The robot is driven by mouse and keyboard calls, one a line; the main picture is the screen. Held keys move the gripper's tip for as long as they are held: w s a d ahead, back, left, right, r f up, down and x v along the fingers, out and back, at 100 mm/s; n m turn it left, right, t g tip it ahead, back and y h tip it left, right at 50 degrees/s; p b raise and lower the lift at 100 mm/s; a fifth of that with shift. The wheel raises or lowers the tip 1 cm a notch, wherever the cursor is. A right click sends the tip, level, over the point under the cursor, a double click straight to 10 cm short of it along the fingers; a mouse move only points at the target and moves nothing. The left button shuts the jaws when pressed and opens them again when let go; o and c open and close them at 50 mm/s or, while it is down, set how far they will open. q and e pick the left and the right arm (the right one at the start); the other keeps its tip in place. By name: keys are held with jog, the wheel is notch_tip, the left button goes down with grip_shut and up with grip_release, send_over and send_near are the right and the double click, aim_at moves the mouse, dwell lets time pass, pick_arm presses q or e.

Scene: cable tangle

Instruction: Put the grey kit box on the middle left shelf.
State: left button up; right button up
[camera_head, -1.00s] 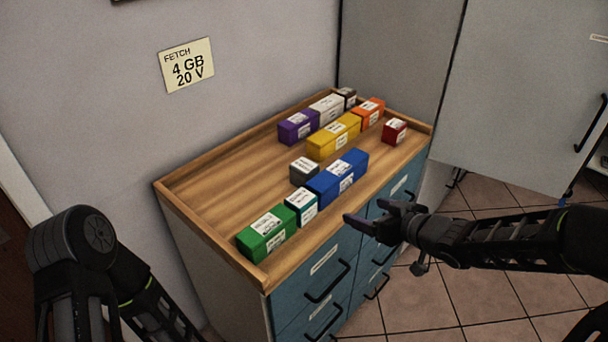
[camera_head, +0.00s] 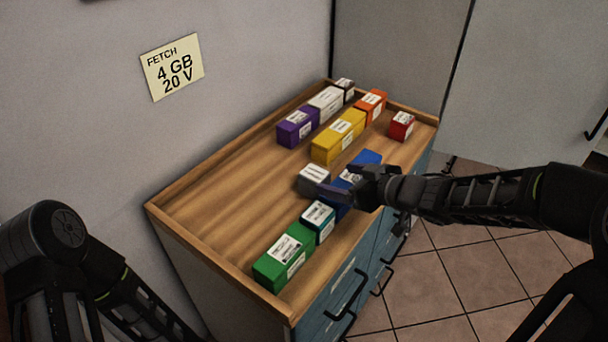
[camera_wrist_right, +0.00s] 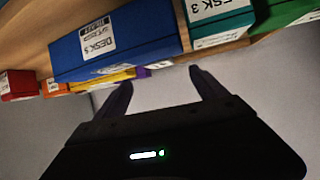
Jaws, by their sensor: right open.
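The grey kit box (camera_head: 313,178) sits on the wooden top of the drawer cabinet, behind the blue box (camera_head: 366,160), with a white label on top. My right gripper (camera_head: 333,188) reaches in from the right over the blue box, its fingertips close to the grey box in the head view; I cannot tell if they touch. In the right wrist view the open, empty fingers (camera_wrist_right: 160,88) point toward the blue box (camera_wrist_right: 115,40), and the grey box cannot be made out. Of my left arm only links show; its gripper is out of view. No shelf is visible.
Green (camera_head: 284,262) and teal (camera_head: 318,220) boxes stand in line with the blue one. Purple (camera_head: 297,127), yellow (camera_head: 338,136), orange (camera_head: 371,106), red (camera_head: 401,126) and white (camera_head: 326,103) boxes stand farther back. The wooden top (camera_head: 225,200) is bare at left, with a raised rim.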

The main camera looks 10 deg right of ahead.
aim_at(317, 173)
jog(key=shift+s+d, duration=0.15)
jog(key=x, duration=0.2)
jog(key=shift+w+f+b, duration=0.1)
jog(key=shift+w+b, duration=0.1)
jog(key=shift+b, duration=0.2)
jog(key=shift+w, duration=0.1)
jog(key=b+x, duration=0.1)
jog(key=x, duration=0.4)
jog(key=shift+w+f, duration=0.1)
jog(key=shift+w, duration=0.05)
dwell(0.4)
jog(key=c, duration=1.7)
